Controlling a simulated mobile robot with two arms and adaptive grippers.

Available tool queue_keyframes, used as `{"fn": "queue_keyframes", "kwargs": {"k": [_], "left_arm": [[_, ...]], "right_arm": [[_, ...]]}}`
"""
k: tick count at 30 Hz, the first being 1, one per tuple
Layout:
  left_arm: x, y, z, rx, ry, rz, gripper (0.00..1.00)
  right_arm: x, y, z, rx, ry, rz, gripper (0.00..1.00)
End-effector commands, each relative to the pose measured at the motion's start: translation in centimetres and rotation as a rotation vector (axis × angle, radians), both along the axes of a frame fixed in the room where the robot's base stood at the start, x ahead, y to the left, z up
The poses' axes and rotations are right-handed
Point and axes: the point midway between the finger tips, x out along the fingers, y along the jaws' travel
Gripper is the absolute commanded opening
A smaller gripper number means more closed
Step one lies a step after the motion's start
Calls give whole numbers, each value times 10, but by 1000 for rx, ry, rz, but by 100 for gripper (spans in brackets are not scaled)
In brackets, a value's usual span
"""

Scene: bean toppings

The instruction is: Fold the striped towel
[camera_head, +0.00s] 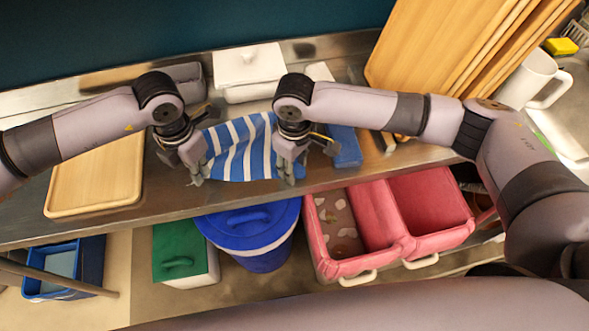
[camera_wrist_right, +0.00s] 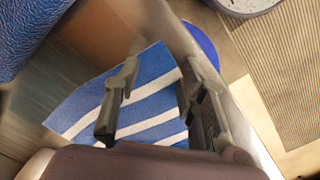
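The blue-and-white striped towel (camera_head: 240,148) lies on the metal counter, its near edge close to the counter's front edge. It also shows in the right wrist view (camera_wrist_right: 150,112), under and between my right fingers. My left gripper (camera_head: 196,172) is at the towel's left edge; its finger gap and any contact are unclear. My right gripper (camera_head: 289,172) is at the towel's right side, pointing down. In the right wrist view my right gripper (camera_wrist_right: 158,80) has its fingers well apart, with no cloth visibly pinched. The arms hide parts of the towel's sides.
A wooden tray (camera_head: 95,180) lies left on the counter. A white lidded container (camera_head: 249,68) stands behind the towel. A blue cloth-like item (camera_head: 345,147) lies right of it. Below the counter are a blue lidded bucket (camera_head: 250,228) and pink bins (camera_head: 432,200).

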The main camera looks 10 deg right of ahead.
Motion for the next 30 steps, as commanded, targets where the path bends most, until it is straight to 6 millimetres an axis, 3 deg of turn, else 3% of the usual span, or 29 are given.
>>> {"fn": "queue_keyframes", "kwargs": {"k": [30], "left_arm": [[0,0,0,1,-1,0,0]], "right_arm": [[-1,-1,-2,-1,2,-1,5]]}}
